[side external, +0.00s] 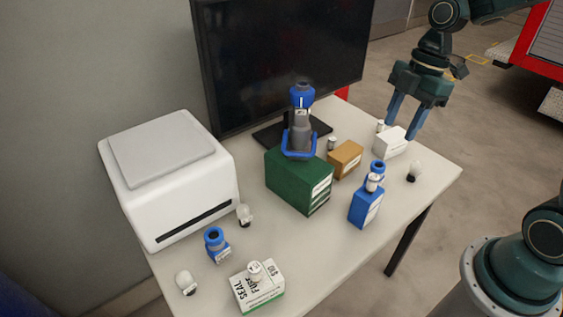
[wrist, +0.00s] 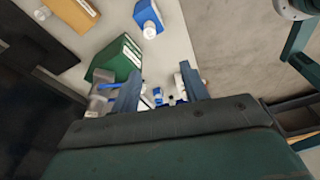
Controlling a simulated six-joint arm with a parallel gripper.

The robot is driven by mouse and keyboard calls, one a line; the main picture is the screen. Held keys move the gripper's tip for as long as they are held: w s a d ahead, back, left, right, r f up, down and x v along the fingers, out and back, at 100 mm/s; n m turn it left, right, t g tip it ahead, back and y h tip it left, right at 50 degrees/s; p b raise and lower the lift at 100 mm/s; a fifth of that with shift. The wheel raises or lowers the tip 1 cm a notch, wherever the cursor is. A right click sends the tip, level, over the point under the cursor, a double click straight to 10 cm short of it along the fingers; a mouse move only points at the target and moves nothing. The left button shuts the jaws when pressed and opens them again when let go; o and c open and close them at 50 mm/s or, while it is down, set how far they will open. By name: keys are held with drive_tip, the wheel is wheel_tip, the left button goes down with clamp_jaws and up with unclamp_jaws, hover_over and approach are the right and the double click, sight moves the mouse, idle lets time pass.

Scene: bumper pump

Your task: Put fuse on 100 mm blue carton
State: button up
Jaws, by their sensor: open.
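The blue carton (side external: 363,208) stands on the table right of the green box, with a white label on its side. A small white cylinder (side external: 372,182) with a blue ringed piece shows at its top; I cannot tell how they rest. It seems to be the blue box (wrist: 146,14) in the wrist view. Small pale cylinders stand by the tan box (side external: 332,143) and by the white box (side external: 380,126); I cannot tell which thing is the fuse. My gripper (side external: 401,128) is open and empty, over the white box at the right back. Its fingers (wrist: 161,72) also show in the wrist view.
The green box (side external: 295,183) carries a tall blue and grey piece (side external: 301,118). The tan box (side external: 346,158), white box (side external: 391,144), and a bulb (side external: 414,171) are near. The table front right is clear.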

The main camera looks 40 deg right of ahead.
drive_tip(key=s+a+r+m+t+h, duration=0.2)
drive_tip(key=s+r+m+t, duration=0.3)
drive_tip(key=s+m, duration=0.8)
drive_tip(key=shift+s+a+r+m+h, duration=0.25)
drive_tip(key=shift+a+r+m, duration=0.3)
drive_tip(key=shift+r+m, duration=0.85)
drive_tip(key=shift+o, duration=0.2)
drive_tip(key=shift+w+r, duration=0.1)
